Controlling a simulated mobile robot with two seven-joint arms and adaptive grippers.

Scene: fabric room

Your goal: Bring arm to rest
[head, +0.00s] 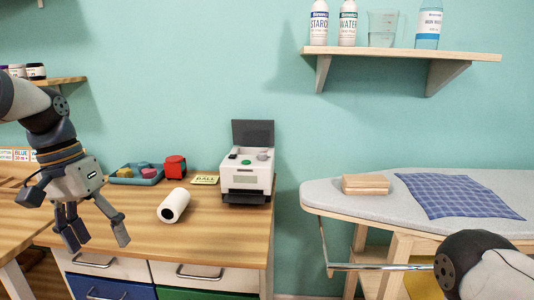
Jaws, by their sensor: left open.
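My left arm comes in from the left edge. My left gripper (94,234) hangs with its fingers pointing down and spread apart, open and empty. It is in front of the left part of the wooden counter (135,230), apart from the objects on it. Part of my right arm shows at the lower right corner, in front of the ironing board (330,193). My right gripper is out of view.
A white roll (173,206), a blue tray (137,175), a red object (175,167) and a label printer (247,170) stand on the counter. A wooden block (366,184) and blue checked cloth (458,196) lie on the ironing board. A wall shelf (400,53) holds bottles.

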